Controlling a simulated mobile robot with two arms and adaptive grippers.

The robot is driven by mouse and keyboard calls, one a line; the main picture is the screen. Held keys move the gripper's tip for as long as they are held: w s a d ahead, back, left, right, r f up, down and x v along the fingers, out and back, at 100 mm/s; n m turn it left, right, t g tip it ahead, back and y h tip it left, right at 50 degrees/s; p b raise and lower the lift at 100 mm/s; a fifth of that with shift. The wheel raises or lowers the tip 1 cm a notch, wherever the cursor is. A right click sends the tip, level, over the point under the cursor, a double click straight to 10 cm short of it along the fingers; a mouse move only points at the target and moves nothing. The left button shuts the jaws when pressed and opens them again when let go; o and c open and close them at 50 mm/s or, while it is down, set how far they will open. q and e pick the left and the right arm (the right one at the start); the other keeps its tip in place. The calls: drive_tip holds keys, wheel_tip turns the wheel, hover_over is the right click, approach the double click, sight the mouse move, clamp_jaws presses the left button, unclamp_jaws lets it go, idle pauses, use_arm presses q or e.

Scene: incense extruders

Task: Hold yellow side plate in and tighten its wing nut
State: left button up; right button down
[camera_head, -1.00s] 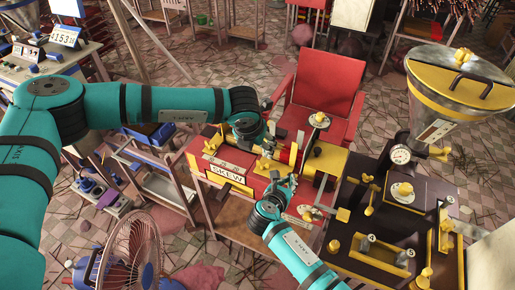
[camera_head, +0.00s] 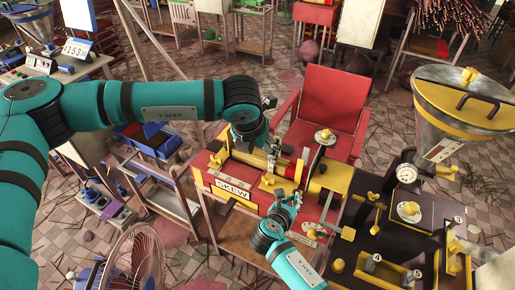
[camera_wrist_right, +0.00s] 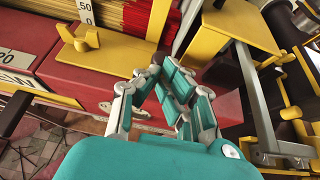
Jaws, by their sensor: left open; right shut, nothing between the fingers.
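The red machine labelled SKEW (camera_head: 233,188) stands in the middle of the head view. A yellow wing nut (camera_head: 267,183) sits on its top near the front; it also shows in the right wrist view (camera_wrist_right: 80,42), on a flat yellow plate (camera_wrist_right: 125,57) beside a bundle of sticks. I take this as the yellow side plate. My left gripper (camera_head: 272,152) is open over the machine's far side; its fingertips are partly lost among the parts. My right gripper (camera_head: 291,196) is shut and empty, right of the wing nut and apart from it. Its closed fingers fill the middle of the wrist view (camera_wrist_right: 160,72).
A red chair (camera_head: 330,105) stands behind the machine. A dark table (camera_head: 385,225) with yellow fittings and a metal hopper (camera_head: 455,125) are to the right. A yellow frame (camera_wrist_right: 215,35) rises close beside my right fingers. A fan (camera_head: 137,262) stands at the lower left.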

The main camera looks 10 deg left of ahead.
drive_tip(key=s, duration=0.1)
drive_tip(key=s+a+p, duration=0.1)
drive_tip(key=s, duration=0.1)
drive_tip(key=s+a+p, duration=0.1)
drive_tip(key=s, duration=0.1)
drive_tip(key=shift+s+r, duration=0.1)
drive_tip(key=shift+s, duration=0.05)
idle(0.4)
